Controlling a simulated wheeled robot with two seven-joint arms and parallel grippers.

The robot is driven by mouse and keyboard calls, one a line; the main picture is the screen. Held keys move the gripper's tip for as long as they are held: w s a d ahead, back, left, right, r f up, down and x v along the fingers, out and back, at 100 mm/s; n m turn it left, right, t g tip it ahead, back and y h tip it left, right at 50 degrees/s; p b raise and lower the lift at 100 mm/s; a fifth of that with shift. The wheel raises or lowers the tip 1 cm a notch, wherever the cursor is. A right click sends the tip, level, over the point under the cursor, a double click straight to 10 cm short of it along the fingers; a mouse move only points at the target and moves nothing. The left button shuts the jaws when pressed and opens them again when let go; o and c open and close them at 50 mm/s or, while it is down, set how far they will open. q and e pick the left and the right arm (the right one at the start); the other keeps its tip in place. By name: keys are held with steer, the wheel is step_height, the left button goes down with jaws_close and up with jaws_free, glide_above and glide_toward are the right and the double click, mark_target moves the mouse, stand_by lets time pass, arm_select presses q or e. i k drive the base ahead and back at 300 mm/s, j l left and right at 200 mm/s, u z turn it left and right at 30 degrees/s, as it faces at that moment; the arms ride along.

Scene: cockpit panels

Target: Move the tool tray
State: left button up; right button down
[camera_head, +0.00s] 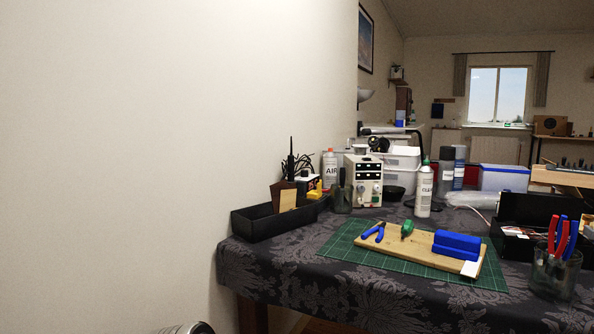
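A long black open tray (262,224) stands on the left end of the table, close to the wall. Dark tools and a tan piece stick up out of or just behind it. A wooden board (400,244) lies on a green cutting mat (345,247) to its right. Blue-handled pliers (375,232), a small green item (407,229) and a blue block (457,244) rest on the board. I cannot tell for certain which of the two is the tool tray. Neither gripper shows. A rounded grey part at the bottom edge is cut off, and I cannot tell what it is.
The table has a dark patterned cloth (330,288). A glass cup with red and blue-handled tools (555,272) stands at the front right. A white bottle (424,192), a power supply (364,181) and plastic boxes stand behind. A plain wall (150,150) borders the left.

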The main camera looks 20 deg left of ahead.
mark_target(261, 222)
steer(key=k+j+z, duration=0.1)
steer(key=j+z, duration=0.15)
steer(key=k+j+z, duration=0.1)
steer(key=j+z, duration=0.15)
steer(key=j, duration=0.15)
steer(key=k+j+z, duration=0.25)
steer(key=i+j, duration=0.1)
